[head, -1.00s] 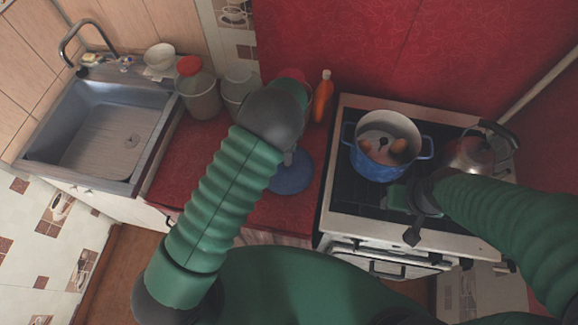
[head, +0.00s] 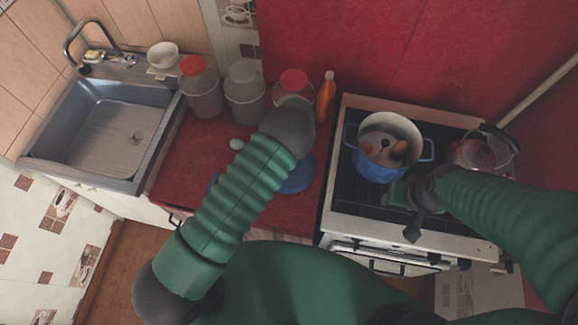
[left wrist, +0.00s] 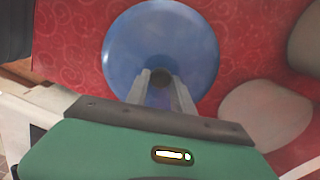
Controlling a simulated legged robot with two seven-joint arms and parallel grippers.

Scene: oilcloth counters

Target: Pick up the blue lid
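The blue lid (head: 298,178) lies on the red counter, left of the stove. My left arm covers part of it in the head view. In the left wrist view the lid (left wrist: 190,40) is a round blue disc with a dark knob (left wrist: 161,75) in its middle. My left gripper (left wrist: 160,82) is over the lid, its two fingers apart with the knob showing between their tips; I cannot tell whether they touch it. The left fingers are hidden in the head view. My right gripper (head: 398,194) is in front of the blue pot; its fingers are not clear.
The blue pot (head: 377,170) stands on the stove (head: 345,212), with a kettle (head: 478,152) to its right. Several jars, one a clear-lidded jar (head: 244,95), and an orange bottle (head: 325,100) line the back of the counter. The sink (head: 95,135) is at the left.

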